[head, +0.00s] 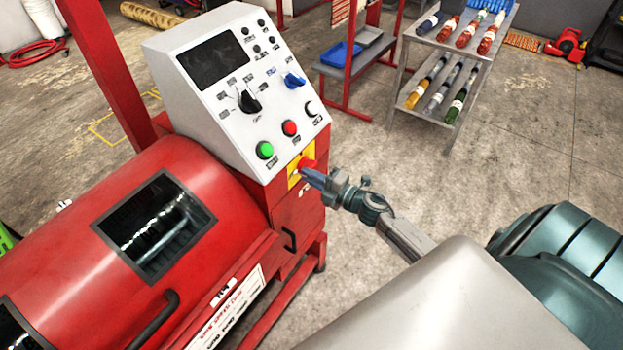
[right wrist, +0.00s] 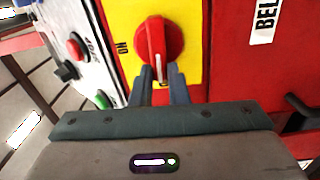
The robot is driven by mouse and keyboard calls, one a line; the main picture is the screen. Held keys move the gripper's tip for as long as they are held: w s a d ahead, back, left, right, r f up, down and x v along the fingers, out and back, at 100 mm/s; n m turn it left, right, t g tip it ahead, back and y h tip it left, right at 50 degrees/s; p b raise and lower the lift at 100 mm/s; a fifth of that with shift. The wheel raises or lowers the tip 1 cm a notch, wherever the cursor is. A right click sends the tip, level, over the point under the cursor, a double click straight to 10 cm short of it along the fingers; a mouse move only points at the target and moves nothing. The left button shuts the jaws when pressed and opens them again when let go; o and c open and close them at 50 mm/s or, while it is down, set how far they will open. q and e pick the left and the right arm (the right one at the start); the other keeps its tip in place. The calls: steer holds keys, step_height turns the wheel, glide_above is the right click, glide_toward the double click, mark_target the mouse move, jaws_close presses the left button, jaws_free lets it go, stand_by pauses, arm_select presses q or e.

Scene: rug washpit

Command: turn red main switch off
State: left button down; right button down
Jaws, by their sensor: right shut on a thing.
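The red main switch (head: 306,161) is a rotary knob on a yellow plate (head: 293,179), set on the red cabinet just below the grey control panel. In the right wrist view the red knob (right wrist: 160,40) has a white mark pointing down the picture, between my fingers. An ON label (right wrist: 122,47) stands on the plate to its left. My right gripper (head: 314,178) reaches in from the right, its fingers (right wrist: 158,88) shut on the knob's handle. The fingers hide part of the handle. My left gripper is in neither view.
The sloped control panel (head: 225,125) has a green button (head: 264,150), a red button (head: 290,128), and black and blue knobs. The red machine drum (head: 70,250) fills the left.

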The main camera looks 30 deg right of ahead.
steer(key=shift+f+n, duration=0.15)
steer(key=shift+n, duration=0.25)
steer(key=c, duration=1.4)
jaws_free()
steer(key=b+v, duration=0.4)
steer(key=v, duration=0.6)
steer(key=shift+s+d, duration=0.15)
steer(key=shift+s, duration=0.2)
